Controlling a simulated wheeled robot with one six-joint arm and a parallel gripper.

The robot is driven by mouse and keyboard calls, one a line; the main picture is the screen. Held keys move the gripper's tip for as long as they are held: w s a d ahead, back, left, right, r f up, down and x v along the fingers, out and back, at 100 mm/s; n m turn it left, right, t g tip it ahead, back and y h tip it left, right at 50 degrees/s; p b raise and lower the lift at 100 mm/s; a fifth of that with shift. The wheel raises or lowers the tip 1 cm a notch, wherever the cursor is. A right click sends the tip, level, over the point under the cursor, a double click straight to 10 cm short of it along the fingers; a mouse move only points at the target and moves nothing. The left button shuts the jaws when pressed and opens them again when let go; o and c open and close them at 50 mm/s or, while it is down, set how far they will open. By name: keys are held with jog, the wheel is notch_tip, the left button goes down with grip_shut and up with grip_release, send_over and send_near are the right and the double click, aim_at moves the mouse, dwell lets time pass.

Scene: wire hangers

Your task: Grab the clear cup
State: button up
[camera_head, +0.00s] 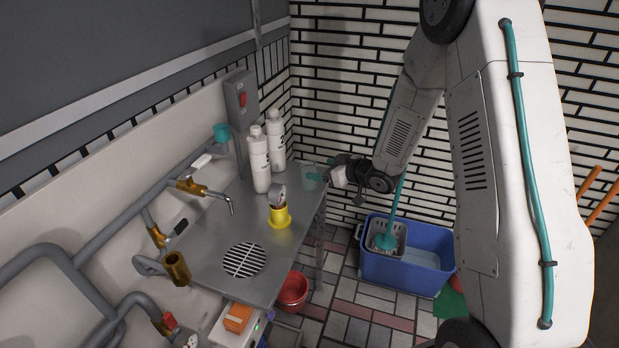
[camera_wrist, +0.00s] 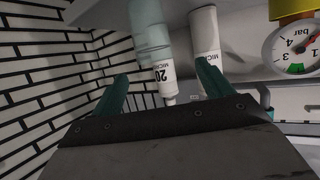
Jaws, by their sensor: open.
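The clear cup (camera_head: 309,177) is a pale, greenish see-through cup at the far right corner of the metal table. In the wrist view the cup (camera_wrist: 148,42) shows upside down, in front of a white bottle and between the lines of my fingers. My gripper (camera_head: 323,175) is just right of the cup. In the wrist view my gripper (camera_wrist: 163,70) has its two teal fingers spread, with nothing held. I cannot tell whether the fingertips reach beside the cup or stop short of it.
Two white bottles (camera_head: 259,160) stand behind the cup on the metal table (camera_head: 215,225). A gauge on a yellow base (camera_head: 279,216) stands nearer; its dial (camera_wrist: 294,46) shows in the wrist view. A blue mop bucket (camera_head: 405,272) and a red bucket (camera_head: 292,291) are on the floor.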

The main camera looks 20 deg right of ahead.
aim_at(303, 166)
jog(key=x, duration=0.7)
jog(key=shift+w+d+f, duration=0.15)
jog(key=shift+w+d, duration=0.1)
jog(key=shift+w, duration=0.1)
jog(key=c, duration=1)
